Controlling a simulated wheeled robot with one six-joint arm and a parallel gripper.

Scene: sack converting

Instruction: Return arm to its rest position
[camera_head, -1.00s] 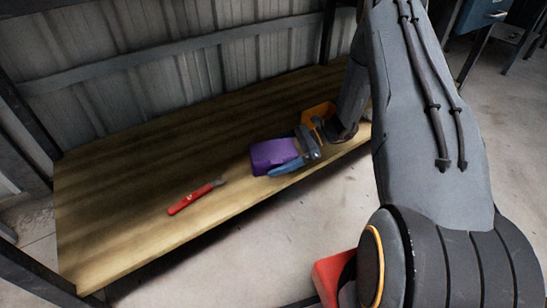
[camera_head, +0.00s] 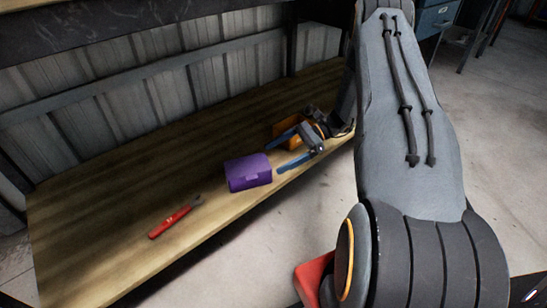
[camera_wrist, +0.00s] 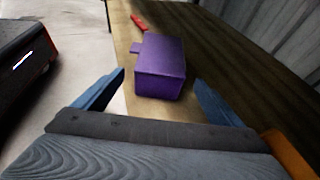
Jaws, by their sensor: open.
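My gripper (camera_head: 285,150) is open, with its blue fingers apart and nothing between them, low over the wooden shelf (camera_head: 110,205) near its front edge. A purple box (camera_head: 248,172) sits on the shelf just left of the fingertips, apart from them. In the wrist view, the purple box (camera_wrist: 160,68) stands ahead of the two open fingers (camera_wrist: 152,92). My arm reaches from the right side of the head view to the shelf.
A red-handled tool (camera_head: 172,220) lies on the shelf at left. A corrugated metal wall (camera_head: 150,85) closes the back. A blue cabinet (camera_head: 435,18) stands at the upper right.

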